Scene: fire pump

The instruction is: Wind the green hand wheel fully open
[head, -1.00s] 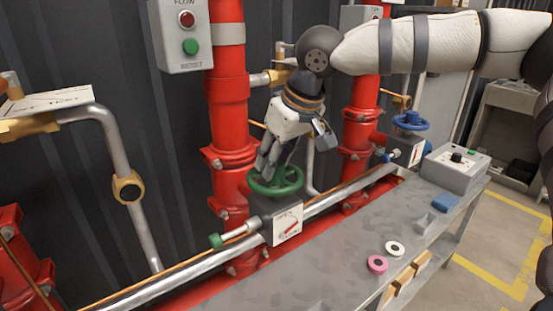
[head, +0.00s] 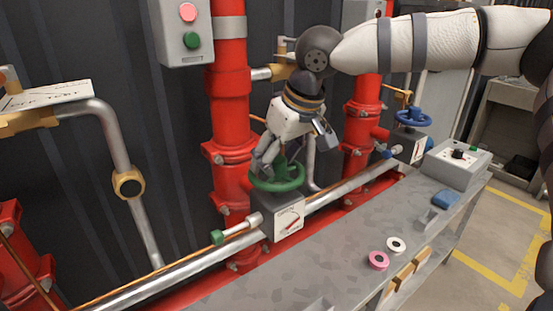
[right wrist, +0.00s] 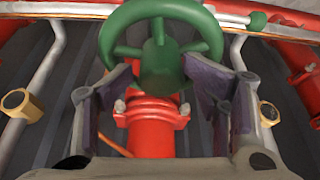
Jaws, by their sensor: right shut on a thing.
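The green hand wheel (head: 277,184) lies flat on top of the valve on the pipe, beside the left red standpipe. My right gripper (head: 265,165) comes down onto it from above, its fingers at the wheel's hub. In the right wrist view the green wheel (right wrist: 160,12) fills the top middle, with its hub and spokes between the two dark finger pads of my right gripper (right wrist: 160,78). The exact contact is partly hidden. A white gauge plate (head: 289,220) with a red pointer sits on the box below the wheel; its lettering is too small to read. My left gripper is out of view.
A blue hand wheel (head: 412,117) stands farther right. The bench middle is clear.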

